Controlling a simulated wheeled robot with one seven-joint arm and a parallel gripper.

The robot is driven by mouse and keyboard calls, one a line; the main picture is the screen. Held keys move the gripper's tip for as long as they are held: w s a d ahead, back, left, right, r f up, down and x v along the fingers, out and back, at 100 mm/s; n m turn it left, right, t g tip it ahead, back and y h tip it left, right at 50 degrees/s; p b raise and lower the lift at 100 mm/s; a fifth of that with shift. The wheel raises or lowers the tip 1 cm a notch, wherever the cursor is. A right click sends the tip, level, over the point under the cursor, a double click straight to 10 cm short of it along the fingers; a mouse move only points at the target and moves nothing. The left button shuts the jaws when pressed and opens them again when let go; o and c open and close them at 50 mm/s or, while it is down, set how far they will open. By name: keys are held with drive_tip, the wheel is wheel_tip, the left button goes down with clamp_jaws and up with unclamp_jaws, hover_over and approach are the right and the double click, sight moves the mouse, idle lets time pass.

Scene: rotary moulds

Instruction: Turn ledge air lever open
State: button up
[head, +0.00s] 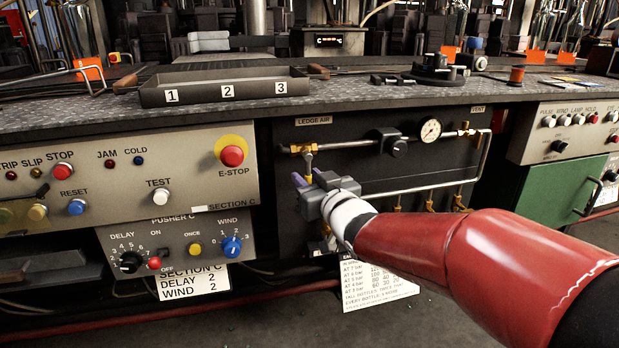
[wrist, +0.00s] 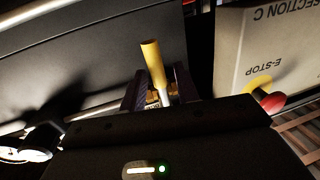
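The ledge air valve (head: 302,149) is a brass fitting at the left end of the pipe, under the LEDGE AIR label (head: 313,120). In the wrist view, the yellow-handled lever (wrist: 153,62) with a silver stem stands between the two dark purple fingers of my gripper (wrist: 162,88). The fingers look apart, one on each side of the stem, with brass showing behind. In the head view, my gripper (head: 301,181) is just below the valve and hides part of it. Contact with the lever cannot be told.
A regulator knob (head: 391,143), a pressure gauge (head: 430,130) and a bent pipe (head: 480,165) are right of my gripper. The red E-STOP button (head: 232,156) is on the left panel and also shows in the wrist view (wrist: 268,99). A tray (head: 222,95) sits on the bench above.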

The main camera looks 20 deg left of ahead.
sight(330, 155)
drive_tip(key=shift+w+a, duration=0.25)
drive_tip(key=shift+w, duration=0.05)
clamp_jaws()
drive_tip(key=shift+d, duration=0.1)
drive_tip(key=shift+w+d+r+n+h+b, duration=0.4)
drive_tip(key=shift+d+r+n+h+b, duration=0.3)
drive_tip(key=shift+n, duration=1.95)
drive_tip(key=shift+w+d+r+n+h+b, duration=0.4)
drive_tip(key=shift+d+r+n+h+b, duration=0.3)
drive_tip(key=shift+n, duration=1.9)
drive_tip(key=shift+w+d+r+n+h+b, duration=0.5)
drive_tip(key=shift+r+n, duration=0.35)
drive_tip(key=shift+n, duration=1.8)
drive_tip(key=shift+s, duration=0.1)
